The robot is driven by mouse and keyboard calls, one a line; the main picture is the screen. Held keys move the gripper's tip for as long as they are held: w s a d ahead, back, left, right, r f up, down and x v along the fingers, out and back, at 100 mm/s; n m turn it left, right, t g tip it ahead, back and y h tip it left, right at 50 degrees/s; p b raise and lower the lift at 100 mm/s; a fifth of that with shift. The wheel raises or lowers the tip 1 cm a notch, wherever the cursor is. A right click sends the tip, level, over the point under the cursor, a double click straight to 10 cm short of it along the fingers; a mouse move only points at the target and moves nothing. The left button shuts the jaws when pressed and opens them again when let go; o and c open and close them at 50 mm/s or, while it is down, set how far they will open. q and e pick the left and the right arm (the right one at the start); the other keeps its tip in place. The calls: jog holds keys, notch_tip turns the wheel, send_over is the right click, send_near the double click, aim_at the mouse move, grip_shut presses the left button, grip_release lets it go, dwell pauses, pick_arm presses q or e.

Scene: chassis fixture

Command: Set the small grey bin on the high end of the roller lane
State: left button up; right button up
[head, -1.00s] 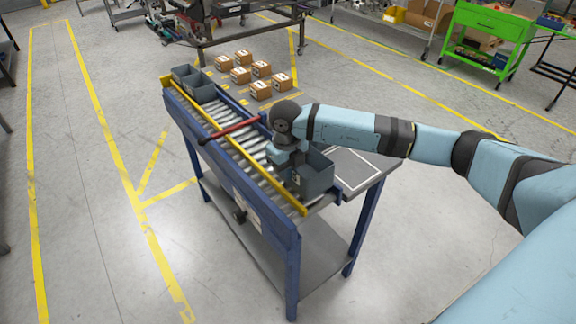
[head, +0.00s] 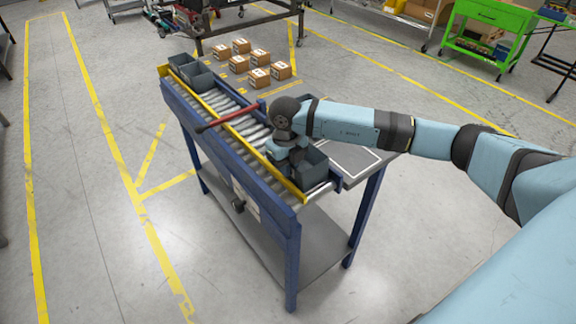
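The small grey bin (head: 316,172) is at the near end of the roller lane (head: 247,127), at its right side. Whether it rests on the rollers or is held just above them is not clear. My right gripper (head: 288,164) points down at the bin's left side, very close to it or touching. Its fingertips are hidden by the wrist and the bin, so I cannot tell whether they are closed on the bin wall. My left gripper is out of view.
More grey bins (head: 196,74) sit at the far end of the lane. A red bar (head: 229,118) crosses the lane, and a yellow rail (head: 222,120) runs along it. A grey side shelf (head: 345,161) adjoins on the right. Several cartons (head: 259,78) lie beyond.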

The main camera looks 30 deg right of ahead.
jog(key=shift+r, duration=0.15)
jog(key=shift+r+p, duration=1.25)
jog(key=shift+r, duration=0.9)
jog(key=o, duration=0.5)
jog(key=shift+o, duration=0.2)
